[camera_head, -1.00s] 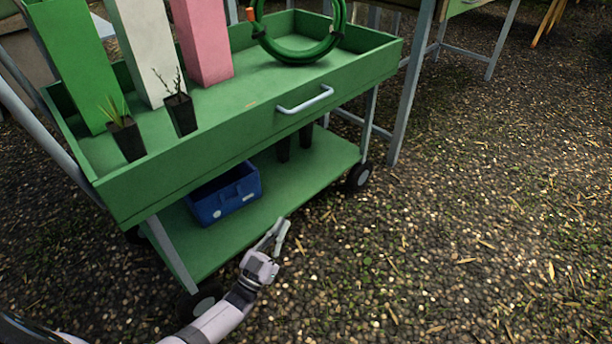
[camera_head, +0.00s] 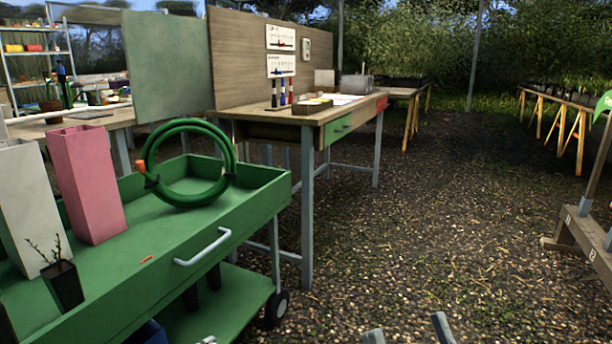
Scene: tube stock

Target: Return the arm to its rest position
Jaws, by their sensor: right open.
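My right gripper (camera_head: 409,333) shows at the bottom edge, only as two grey fingertips. They stand well apart with bare gravel between them, and nothing is held. The rest of the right arm is out of the picture. A small pale tip at the bottom edge, by the cart's lower shelf, appears to be my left gripper (camera_head: 207,340). Too little of it shows to tell whether it is open or shut.
A green cart (camera_head: 262,205) at left carries a coiled green hose (camera_head: 228,160), pink (camera_head: 88,185) and white (camera_head: 22,210) columns and a potted plant (camera_head: 65,285). A workbench (camera_head: 308,118) stands behind. Gravel (camera_head: 430,220) is open right of the cart, up to a wooden stand (camera_head: 585,235).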

